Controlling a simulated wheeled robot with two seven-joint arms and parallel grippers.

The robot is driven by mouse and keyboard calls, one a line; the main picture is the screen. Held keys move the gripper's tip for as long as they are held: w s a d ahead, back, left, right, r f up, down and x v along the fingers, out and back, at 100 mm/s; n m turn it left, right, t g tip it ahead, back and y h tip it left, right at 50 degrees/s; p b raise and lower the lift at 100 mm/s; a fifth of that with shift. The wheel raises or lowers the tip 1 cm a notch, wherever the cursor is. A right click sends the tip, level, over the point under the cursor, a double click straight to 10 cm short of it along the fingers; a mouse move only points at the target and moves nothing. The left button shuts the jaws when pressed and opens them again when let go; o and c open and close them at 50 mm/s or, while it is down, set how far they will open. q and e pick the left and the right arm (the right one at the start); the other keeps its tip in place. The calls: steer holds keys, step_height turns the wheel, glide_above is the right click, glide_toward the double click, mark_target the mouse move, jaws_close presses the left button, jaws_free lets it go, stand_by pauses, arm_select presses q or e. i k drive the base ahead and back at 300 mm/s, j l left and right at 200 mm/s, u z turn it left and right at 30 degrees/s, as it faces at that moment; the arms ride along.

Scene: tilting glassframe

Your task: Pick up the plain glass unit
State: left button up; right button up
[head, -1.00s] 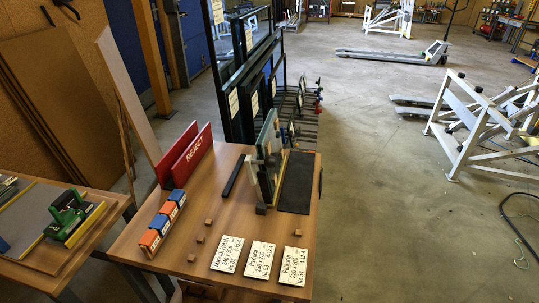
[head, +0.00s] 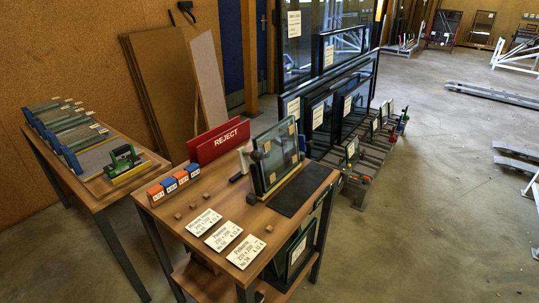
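Upright glass units (head: 278,156) with dark edges and small tan squares on them stand close together in a holder on the wooden table, right of the red REJECT board. I cannot tell which of them is the plain one. More framed glass (head: 295,252) stands on the shelf under the table top. Neither of my grippers is in view, and nothing touches the glass units on the table.
The table (head: 178,228) also carries a red REJECT board (head: 219,140), orange and blue blocks (head: 174,183), white label cards (head: 222,236) and a black mat (head: 301,192). A side table (head: 66,170) is at left. A tall glass rack (head: 330,80) stands behind.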

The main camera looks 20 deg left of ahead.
mark_target(278, 160)
steer(key=i+l+u, duration=0.65)
steer(key=l, duration=0.2)
steer(key=i+l+u, duration=0.1)
steer(key=l+u, duration=0.15)
steer(key=i+l+u, duration=0.2)
steer(key=l, duration=0.25)
steer(key=k, duration=0.1)
